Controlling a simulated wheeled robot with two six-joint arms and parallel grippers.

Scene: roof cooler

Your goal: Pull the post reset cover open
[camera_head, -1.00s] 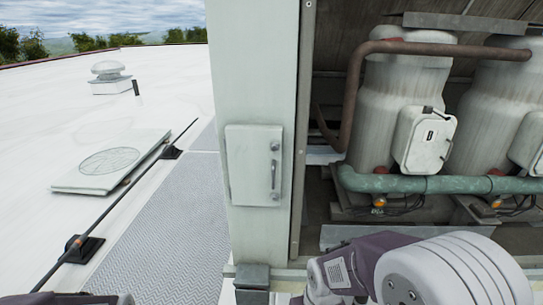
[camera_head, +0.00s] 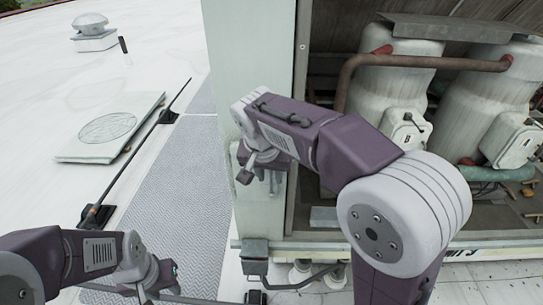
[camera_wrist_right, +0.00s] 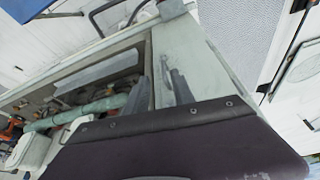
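The post reset cover (camera_head: 262,201) is a pale box on the front of the pale post (camera_head: 250,40). My right arm hides most of it in the head view, including its handle. My right gripper (camera_head: 260,172) is in front of the cover; I cannot tell whether it touches.
The open unit bay to the right of the post holds grey tanks (camera_head: 400,75) and a brown pipe (camera_head: 430,62). A grey box (camera_head: 254,250) is at the post's foot. A patterned walkway (camera_head: 185,180) and a dark rod (camera_head: 150,140) lie left of the post.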

